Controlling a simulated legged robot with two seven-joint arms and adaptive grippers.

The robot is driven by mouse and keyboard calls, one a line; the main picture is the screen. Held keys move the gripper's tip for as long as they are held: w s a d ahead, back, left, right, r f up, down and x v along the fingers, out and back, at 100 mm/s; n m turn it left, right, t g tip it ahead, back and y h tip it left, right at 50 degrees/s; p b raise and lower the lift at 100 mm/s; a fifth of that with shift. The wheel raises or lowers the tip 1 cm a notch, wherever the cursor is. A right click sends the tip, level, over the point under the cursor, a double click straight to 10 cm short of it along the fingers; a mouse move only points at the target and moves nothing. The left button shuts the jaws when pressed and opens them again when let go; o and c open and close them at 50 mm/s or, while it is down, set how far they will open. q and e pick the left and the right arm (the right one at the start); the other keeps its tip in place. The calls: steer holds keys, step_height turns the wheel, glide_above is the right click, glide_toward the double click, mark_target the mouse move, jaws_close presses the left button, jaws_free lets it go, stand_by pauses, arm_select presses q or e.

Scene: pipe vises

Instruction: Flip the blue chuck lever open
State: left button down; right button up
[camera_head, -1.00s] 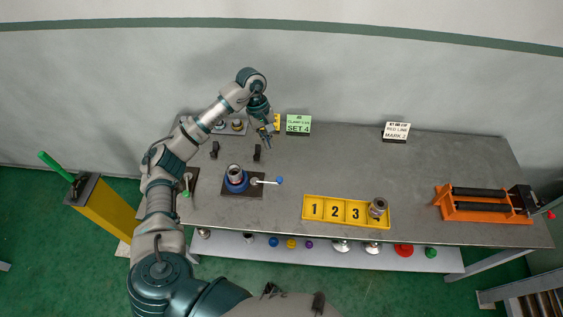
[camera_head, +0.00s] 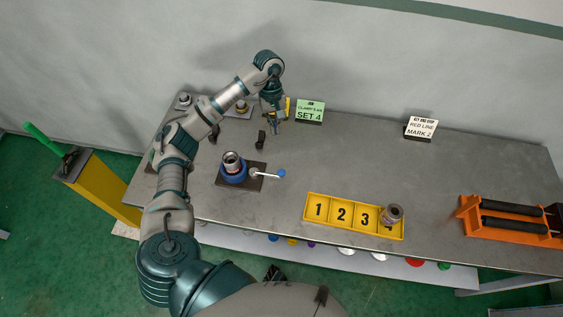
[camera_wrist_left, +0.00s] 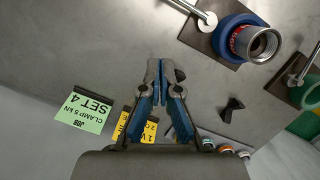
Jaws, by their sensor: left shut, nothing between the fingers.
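The blue chuck (camera_head: 233,177) sits on a dark square plate on the bench, with a threaded metal pipe end upright in it. My left gripper (camera_head: 273,129) is behind and right of the chuck, above the bench and apart from the lever. Its fingers (camera_wrist_left: 160,66) are shut and empty. My right gripper is not in view.
A green SET 4 sign (camera_head: 310,112) stands right of my gripper. A small black stand (camera_head: 262,138) is between gripper and chuck. A yellow numbered tray (camera_head: 325,222) holds a metal fitting (camera_head: 392,213). An orange roller stand (camera_head: 510,220) is at far right.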

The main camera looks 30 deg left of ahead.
arm_select(q)
steer(key=shift+a+f, duration=0.1)
steer(key=shift+f, duration=0.05)
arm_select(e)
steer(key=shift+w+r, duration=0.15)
arm_select(q)
steer(key=x, duration=1)
steer(key=shift+s, duration=0.1)
steer(key=shift+s+d+f+p, duration=0.2)
steer(key=shift+s+d+p, duration=0.55)
steer(key=shift+s+d, duration=0.45)
steer(key=shift+s+d+f, duration=0.1)
steer(key=shift+s+d, duration=0.1)
steer(key=shift+d, duration=0.1)
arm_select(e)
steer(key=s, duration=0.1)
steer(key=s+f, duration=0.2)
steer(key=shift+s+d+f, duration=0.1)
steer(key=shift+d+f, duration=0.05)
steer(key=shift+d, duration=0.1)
arm_select(q)
steer(key=shift+s+a, duration=0.1)
steer(key=shift+a, duration=0.05)
